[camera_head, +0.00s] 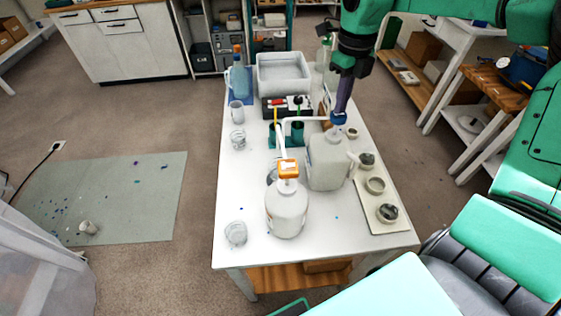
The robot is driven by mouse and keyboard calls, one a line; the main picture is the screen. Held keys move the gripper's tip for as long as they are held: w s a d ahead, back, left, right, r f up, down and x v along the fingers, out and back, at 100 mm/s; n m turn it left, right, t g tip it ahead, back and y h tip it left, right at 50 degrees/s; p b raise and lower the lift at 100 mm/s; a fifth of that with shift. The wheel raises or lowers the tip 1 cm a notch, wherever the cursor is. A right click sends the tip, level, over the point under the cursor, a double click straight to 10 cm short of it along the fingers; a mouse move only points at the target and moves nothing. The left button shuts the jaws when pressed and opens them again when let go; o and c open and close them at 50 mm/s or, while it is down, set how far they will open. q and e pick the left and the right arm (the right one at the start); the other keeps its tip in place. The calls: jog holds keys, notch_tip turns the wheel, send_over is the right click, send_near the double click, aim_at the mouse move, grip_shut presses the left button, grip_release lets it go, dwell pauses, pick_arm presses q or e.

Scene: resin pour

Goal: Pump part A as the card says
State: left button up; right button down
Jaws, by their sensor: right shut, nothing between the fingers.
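A white jug with an orange pump head (289,169) stands upright at the table's near middle. A second white jug (326,165) with a blue pump collar (338,118) stands just behind it to the right. I cannot read which is part A, nor make out a card. My right gripper (339,112) reaches down from the top right, shut and empty, its tips at the blue pump head; I cannot tell whether they touch. A clear cup (235,234) stands left of the orange-pump jug. Another clear cup is partly hidden behind that jug. My left gripper is out of view.
Cups stand along the left edge (238,140). A pale tray (386,222) with several small round pots lies at right. Dark green holders, a black box, a grey tub (283,74) and a blue bottle (239,80) are farther back. The near-left tabletop is mostly clear.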

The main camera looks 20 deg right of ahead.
notch_tip(320, 180, up, 6)
jog(key=p, duration=0.4)
jog(key=shift+r+p, duration=0.15)
jog(key=shift+p, duration=0.25)
